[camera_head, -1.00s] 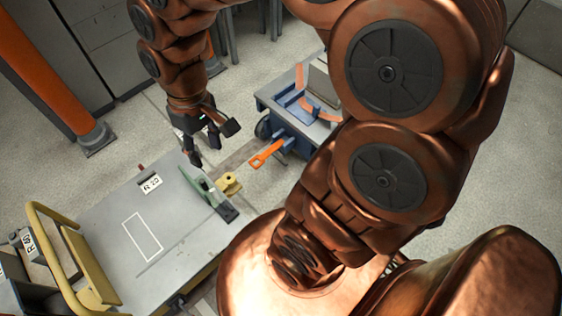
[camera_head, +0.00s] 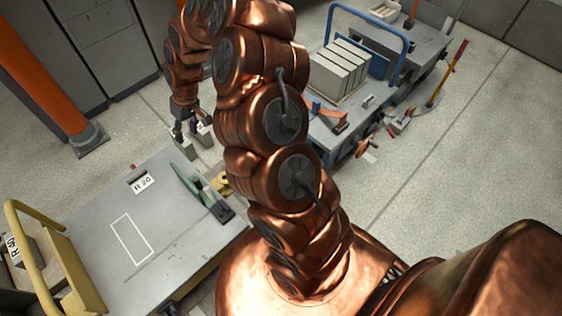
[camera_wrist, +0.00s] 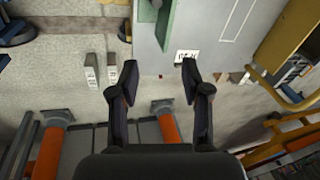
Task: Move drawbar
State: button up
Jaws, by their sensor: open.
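My gripper (camera_head: 188,128) is open and empty beyond the far edge of the grey cart (camera_head: 165,230). In the wrist view its two fingers (camera_wrist: 159,82) are spread apart, with the floor and the cart's edge beyond them. The orange drawbar is not visible now; in the head view my arm covers the place where it showed earlier. A yellow coupling piece (camera_head: 221,183) sits at the right end of the grey cart, partly behind my arm.
A blue-railed cart (camera_head: 368,98) with pale panels (camera_head: 345,70) stands at right. A green part (camera_head: 190,178) stands on the grey cart, which has a yellow rail (camera_head: 40,225). Pale blocks (camera_wrist: 90,72) rest on the floor. An orange post (camera_head: 45,65) stands left.

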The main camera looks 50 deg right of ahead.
jog(key=d+f+m+h+b, duration=0.1)
jog(key=d+f+b, duration=0.1)
jog(key=d+f, duration=0.75)
jog(key=d+f+m+h+b, duration=0.15)
jog(key=d+f, duration=0.45)
jog(key=f, duration=0.7)
jog(key=s+d+f+h+b, duration=0.1)
jog(key=s+d+f+b, duration=0.1)
jog(key=s+d+f, duration=0.35)
jog(key=s+d+f+h+b, duration=0.1)
jog(key=s+d+f+h, duration=0.15)
jog(key=d+f, duration=0.6)
jog(key=shift+n+g+y, duration=0.25)
jog(key=shift+g+y, duration=0.15)
jog(key=shift+y, duration=0.1)
jog(key=shift+s+d+f+b, duration=0.15)
jog(key=shift+d+f+b, duration=0.35)
jog(key=shift+f, duration=0.45)
jog(key=shift+s+d+f+b, duration=0.15)
jog(key=shift+d+f+b, duration=0.35)
jog(key=shift+f, duration=0.5)
jog(key=shift+s+d+f+b, duration=0.15)
jog(key=shift+d+f+b, duration=0.35)
jog(key=shift+f, duration=0.45)
grip_shut()
